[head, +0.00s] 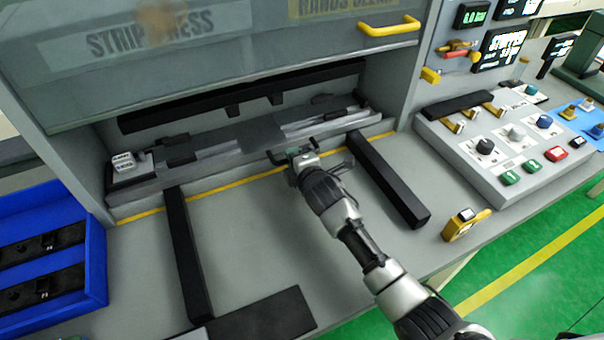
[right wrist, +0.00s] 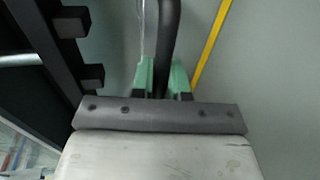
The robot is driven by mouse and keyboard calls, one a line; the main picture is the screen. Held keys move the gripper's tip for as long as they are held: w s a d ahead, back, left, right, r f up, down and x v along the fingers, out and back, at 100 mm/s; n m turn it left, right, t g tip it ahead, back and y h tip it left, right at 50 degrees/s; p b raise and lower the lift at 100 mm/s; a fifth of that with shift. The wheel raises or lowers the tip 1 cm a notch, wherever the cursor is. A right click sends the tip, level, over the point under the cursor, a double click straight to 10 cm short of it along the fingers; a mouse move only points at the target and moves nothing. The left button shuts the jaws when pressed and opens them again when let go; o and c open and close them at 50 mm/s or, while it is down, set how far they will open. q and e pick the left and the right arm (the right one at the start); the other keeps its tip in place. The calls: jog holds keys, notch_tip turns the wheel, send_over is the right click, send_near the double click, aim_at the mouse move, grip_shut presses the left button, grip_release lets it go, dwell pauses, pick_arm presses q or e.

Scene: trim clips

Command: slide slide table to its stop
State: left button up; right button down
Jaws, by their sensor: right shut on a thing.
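The slide table (head: 222,143) is a long grey carriage at the back of the press opening, with small clamps and black blocks along it. Two black rails (head: 188,255) run from it towards the front of the bench. My right gripper (head: 297,153) is at the front edge of the slide table. In the right wrist view its green fingertips (right wrist: 163,78) are shut on a dark bar-like handle (right wrist: 168,35). In the head view the gripper mostly hides this handle. My left gripper is in neither view.
A raised clear guard with a yellow handle (head: 389,27) hangs above. A blue tray (head: 95,255) with black parts is at left. A control panel (head: 510,150) and a yellow device (head: 463,224) are at right. A black bar (head: 262,318) lies across the front. The bench between the rails is bare.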

jog(key=shift+w+a, duration=0.1)
jog(key=shift+w, duration=0.15)
jog(key=shift+r, duration=0.15)
jog(key=c, duration=1.4)
grip_release()
jog(key=shift+o, duration=1.3)
jog(key=shift+w+a, duration=0.1)
jog(key=shift+w, duration=0.15)
jog(key=shift+b+v, duration=0.35)
jog(key=shift+v, duration=5.1)
